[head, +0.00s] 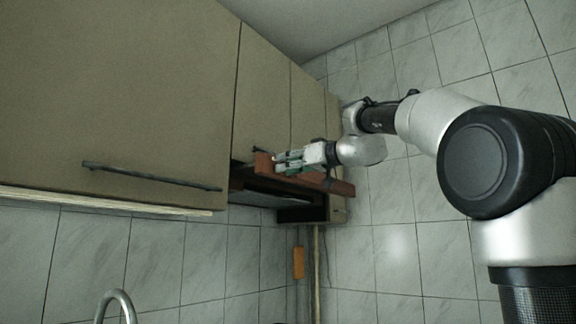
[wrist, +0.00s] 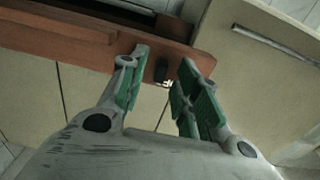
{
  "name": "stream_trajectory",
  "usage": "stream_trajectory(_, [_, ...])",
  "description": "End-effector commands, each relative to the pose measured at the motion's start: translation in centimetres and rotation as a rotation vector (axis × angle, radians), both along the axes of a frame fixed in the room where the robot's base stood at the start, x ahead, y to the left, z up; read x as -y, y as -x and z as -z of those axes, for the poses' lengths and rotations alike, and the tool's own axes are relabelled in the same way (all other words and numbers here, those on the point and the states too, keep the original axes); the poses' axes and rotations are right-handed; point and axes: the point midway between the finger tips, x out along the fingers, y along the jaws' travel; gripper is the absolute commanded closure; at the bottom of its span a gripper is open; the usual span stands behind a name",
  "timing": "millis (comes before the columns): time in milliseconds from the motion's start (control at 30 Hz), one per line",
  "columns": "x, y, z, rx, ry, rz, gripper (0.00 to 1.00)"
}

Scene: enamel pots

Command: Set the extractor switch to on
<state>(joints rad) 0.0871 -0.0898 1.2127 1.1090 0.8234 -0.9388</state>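The extractor hood's brown front panel (head: 340,186) sits under the wall cabinets in the head view. It crosses the top of the wrist view (wrist: 80,38). A small dark switch (wrist: 161,71) is on this panel, with a partly hidden white marking beside it. I cannot read which setting it is at. My gripper (head: 281,161) is at the panel in the head view, hiding part of it. In the wrist view my gripper (wrist: 161,62) is open, with green-padded fingers on either side of the switch and a gap to each.
Beige wall cabinets (head: 130,90) with dark bar handles run along the left, close to my gripper. A tiled wall (head: 400,245) stands behind. A curved metal tap (head: 116,297) and an orange object (head: 298,262) are lower down. Space below the hood looks clear.

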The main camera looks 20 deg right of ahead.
Motion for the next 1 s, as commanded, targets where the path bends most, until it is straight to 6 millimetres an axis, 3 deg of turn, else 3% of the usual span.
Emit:
stream_trajectory(300, [-0.2,-0.3,0.0,0.001,0.0,0.001,0.7])
stream_trajectory(467, [-0.2,-0.3,0.0,0.001,0.0,0.001,0.99])
stream_trajectory(500, [-0.2,-0.3,0.0,0.001,0.001,0.001,1.0])
stream_trajectory(733, [-0.1,-0.4,0.0,0.0,0.0,0.001,1.0])
stream_trajectory(1000, [1.7,-1.6,0.0,0.001,0.0,0.001,1.0])
